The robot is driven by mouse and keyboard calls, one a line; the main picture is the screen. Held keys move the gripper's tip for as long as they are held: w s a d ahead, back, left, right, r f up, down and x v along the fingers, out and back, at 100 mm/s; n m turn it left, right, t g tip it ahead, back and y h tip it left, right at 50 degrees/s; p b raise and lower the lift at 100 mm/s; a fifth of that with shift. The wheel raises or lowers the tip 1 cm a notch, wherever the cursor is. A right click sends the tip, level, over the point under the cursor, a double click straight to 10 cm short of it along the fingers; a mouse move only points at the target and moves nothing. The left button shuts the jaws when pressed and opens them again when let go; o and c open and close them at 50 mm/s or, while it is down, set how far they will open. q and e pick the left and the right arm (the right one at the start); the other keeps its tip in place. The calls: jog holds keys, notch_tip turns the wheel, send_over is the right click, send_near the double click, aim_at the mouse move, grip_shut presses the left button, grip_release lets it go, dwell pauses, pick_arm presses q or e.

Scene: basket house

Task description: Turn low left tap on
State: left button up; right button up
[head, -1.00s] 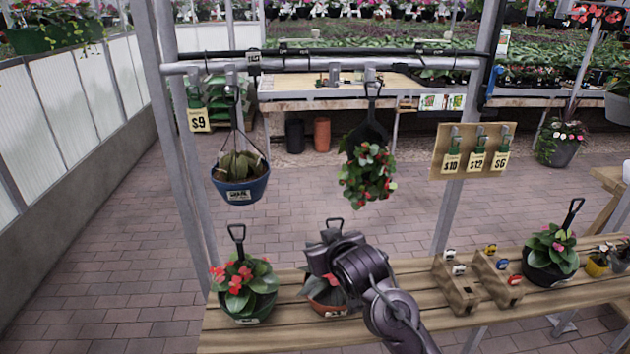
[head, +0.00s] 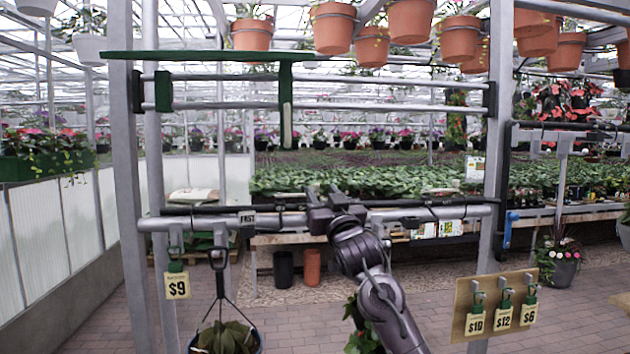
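My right gripper (head: 322,203) is raised at the low black pipe (head: 390,203), which runs above a grey rail. It overlaps the pipe near its middle; I cannot tell whether it touches. Its fingertips are small and dark, so its opening is unclear. A blue handle-like part (head: 510,226) is beside the right post. I cannot make out for certain which part is the low left tap. My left gripper is not in view.
A hanging pot (head: 228,338) and a $9 tag (head: 177,285) hang at the left. A tag board (head: 492,305) is at the lower right. Upper rails (head: 390,110) carry a green T-shaped part (head: 220,56). Terracotta pots (head: 410,17) hang overhead.

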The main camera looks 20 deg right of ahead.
aim_at(317, 186)
jog(key=p+x, duration=0.1)
jog(key=x, duration=0.2)
jog(key=shift+w+f, duration=0.1)
jog(key=shift+w, duration=0.05)
jog(key=shift+w+p, duration=0.35)
jog(key=shift+w, duration=0.6)
jog(key=shift+c, duration=1.2)
jog(key=c, duration=0.5)
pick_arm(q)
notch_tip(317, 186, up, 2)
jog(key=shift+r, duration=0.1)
pick_arm(e)
grip_shut()
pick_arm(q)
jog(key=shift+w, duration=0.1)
